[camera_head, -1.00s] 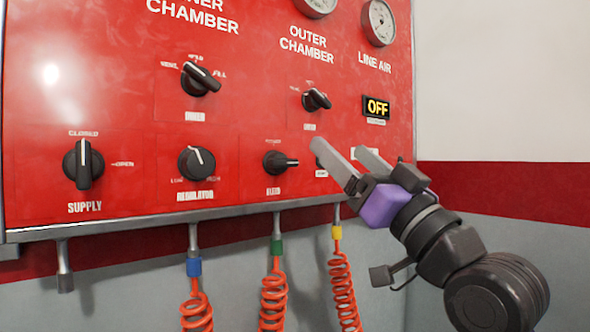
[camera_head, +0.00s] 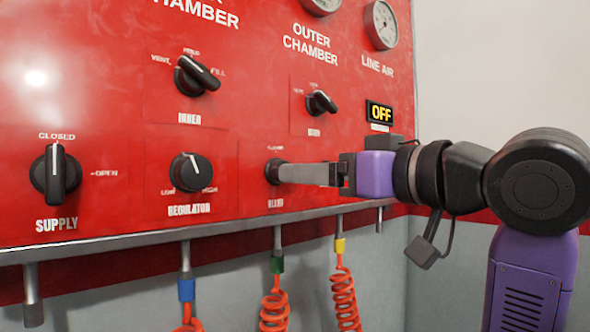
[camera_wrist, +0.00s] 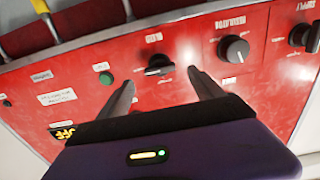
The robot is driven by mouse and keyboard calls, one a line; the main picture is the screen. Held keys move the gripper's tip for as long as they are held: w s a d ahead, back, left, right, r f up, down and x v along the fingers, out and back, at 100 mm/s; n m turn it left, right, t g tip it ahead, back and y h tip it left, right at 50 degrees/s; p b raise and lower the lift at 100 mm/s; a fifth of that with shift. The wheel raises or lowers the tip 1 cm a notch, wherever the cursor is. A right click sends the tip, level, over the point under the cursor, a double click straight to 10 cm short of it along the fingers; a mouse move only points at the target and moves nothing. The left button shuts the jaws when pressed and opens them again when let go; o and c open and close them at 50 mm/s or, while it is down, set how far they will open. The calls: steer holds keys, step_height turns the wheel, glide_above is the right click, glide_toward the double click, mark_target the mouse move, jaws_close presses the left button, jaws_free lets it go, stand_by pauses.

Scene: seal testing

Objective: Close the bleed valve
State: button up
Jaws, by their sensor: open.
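The bleed valve is a small black knob (camera_head: 271,171) low on the red panel, partly hidden behind a finger in the head view. The wrist view shows the bleed knob (camera_wrist: 159,66) with its handle lying crosswise and its label upside down. My gripper (camera_head: 283,173) is level with the knob and points at the panel. In the wrist view my gripper (camera_wrist: 162,78) is open, with one finger on each side of the knob and a gap to each. Whether the fingertips touch the panel cannot be told.
The regulator knob (camera_head: 190,172) is left of the bleed knob, and the supply knob (camera_head: 56,173) farther left. Two selector knobs (camera_head: 197,75) (camera_head: 319,103) sit above. A green button (camera_wrist: 106,78) shows in the wrist view. Orange coiled hoses (camera_head: 275,310) hang below the panel.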

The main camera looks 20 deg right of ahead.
steer(key=p+x, duration=0.1)
steer(key=x, duration=0.4)
steer(key=shift+w+a, duration=0.1)
steer(key=shift+w, duration=0.25)
steer(key=shift+c, duration=0.3)
steer(key=c, duration=1.3)
